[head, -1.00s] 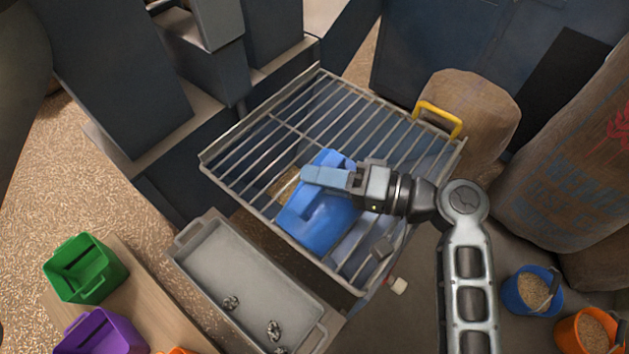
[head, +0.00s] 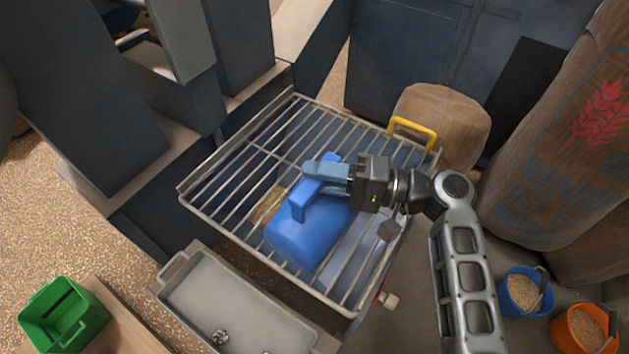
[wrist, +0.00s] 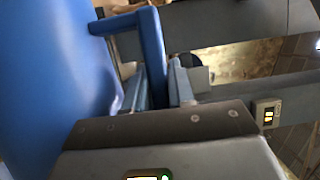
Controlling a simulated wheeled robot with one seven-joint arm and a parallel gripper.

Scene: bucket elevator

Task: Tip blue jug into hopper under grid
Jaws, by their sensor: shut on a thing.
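The blue jug (head: 308,232) is tilted over on its side above the grid (head: 340,128), a metal rack with parallel bars and a yellow handle (head: 412,131). My gripper (head: 327,171) is shut on the jug's handle. In the wrist view the jug (wrist: 60,75) fills the left side and its handle (wrist: 150,50) stands at the fingers. The hopper (head: 352,256) lies under the grid, with a small patch of grain-coloured material (head: 266,205) showing below the bars beside the jug. The jug's mouth is hidden, and I cannot tell whether it touches the bars.
A grey tray (head: 228,295) with small metallic lumps (head: 220,337) sits in front. A green bin (head: 65,316) is at lower left. Blue (head: 524,291) and orange (head: 583,329) grain buckets and large sacks (head: 565,140) stand at right. Dark machine housings rise behind.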

